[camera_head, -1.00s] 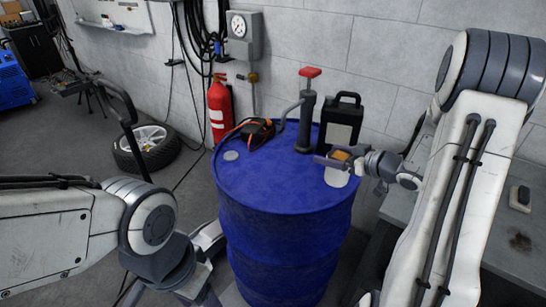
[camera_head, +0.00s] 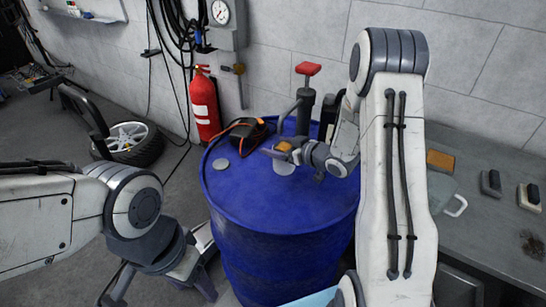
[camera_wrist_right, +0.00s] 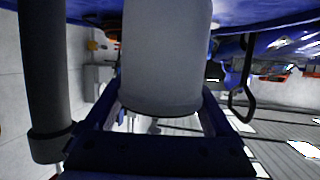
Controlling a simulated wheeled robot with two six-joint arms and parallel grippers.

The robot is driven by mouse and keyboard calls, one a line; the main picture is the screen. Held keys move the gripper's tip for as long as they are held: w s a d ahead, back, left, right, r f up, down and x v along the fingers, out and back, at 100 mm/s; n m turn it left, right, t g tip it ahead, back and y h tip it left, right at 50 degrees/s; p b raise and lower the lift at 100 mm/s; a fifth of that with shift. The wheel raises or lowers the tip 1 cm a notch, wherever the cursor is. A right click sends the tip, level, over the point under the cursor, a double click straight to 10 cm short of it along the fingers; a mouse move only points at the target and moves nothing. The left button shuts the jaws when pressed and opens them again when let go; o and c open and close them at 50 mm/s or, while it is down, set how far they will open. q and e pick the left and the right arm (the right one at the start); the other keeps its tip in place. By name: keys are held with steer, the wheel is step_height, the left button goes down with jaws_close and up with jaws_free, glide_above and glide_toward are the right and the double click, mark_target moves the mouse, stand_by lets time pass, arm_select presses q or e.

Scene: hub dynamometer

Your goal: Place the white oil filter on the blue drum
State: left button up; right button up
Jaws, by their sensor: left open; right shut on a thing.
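The blue drum (camera_head: 250,205) stands upright in the middle of the head view. The white oil filter (camera_head: 284,169) is over its lid, right of centre, with an orange patch showing above it. My right gripper (camera_head: 281,154) reaches in from the right and is shut on the filter. The filter also fills the upper middle of the right wrist view (camera_wrist_right: 165,60), between the fingers. I cannot tell whether its lower end touches the lid. My left gripper (camera_head: 116,287) is low at the left, open, away from the drum and partly cut off by the frame.
A black tool with orange parts (camera_head: 247,130) and a hand pump with a red handle (camera_head: 307,98) occupy the lid's back. My right arm mostly hides a black canister (camera_head: 328,116). A grey bench (camera_head: 480,215) is at the right. The lid's front is clear.

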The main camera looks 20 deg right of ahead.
steer(key=f, duration=0.3)
steer(key=a+f, duration=0.1)
steer(key=shift+w+f+p, duration=0.35)
steer(key=shift+w, duration=0.05)
steer(key=shift+f, duration=0.1)
